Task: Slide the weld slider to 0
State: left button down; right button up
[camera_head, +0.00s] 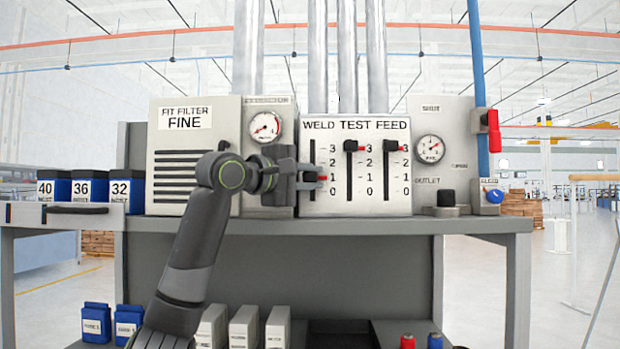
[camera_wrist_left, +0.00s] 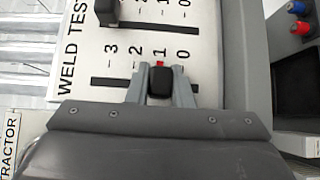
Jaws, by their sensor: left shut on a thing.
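The weld slider is the leftmost of three vertical sliders on the white WELD TEST FEED panel (camera_head: 378,205). Its red pointer (camera_head: 322,178) sits at about the 1 mark. In the left wrist view its black knob (camera_wrist_left: 160,85) is between my fingertips, with the red pointer beside the 1 and the slot running on to the 0. My left gripper (camera_head: 308,178) reaches the panel from the left and is shut on this knob; it also shows in the left wrist view (camera_wrist_left: 162,84). The fingers hide part of the weld slot in the head view. My right gripper is out of view.
The test slider (camera_head: 351,146) and feed slider (camera_head: 390,146) stand near 3, just right of the weld slider. The FINE filter box (camera_head: 180,150) and a gauge (camera_head: 265,127) are left of the panel. The grey shelf edge (camera_head: 400,225) runs below.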

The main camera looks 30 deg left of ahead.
aim_at(327, 194)
pick_arm(q)
notch_tip(327, 194, down, 3)
jog(key=b, duration=0.3)
jog(key=shift+f, duration=0.2)
jog(key=shift+w+f, duration=0.1)
jog(key=shift+w, duration=0.05)
jog(key=c, duration=1.3)
grip_release()
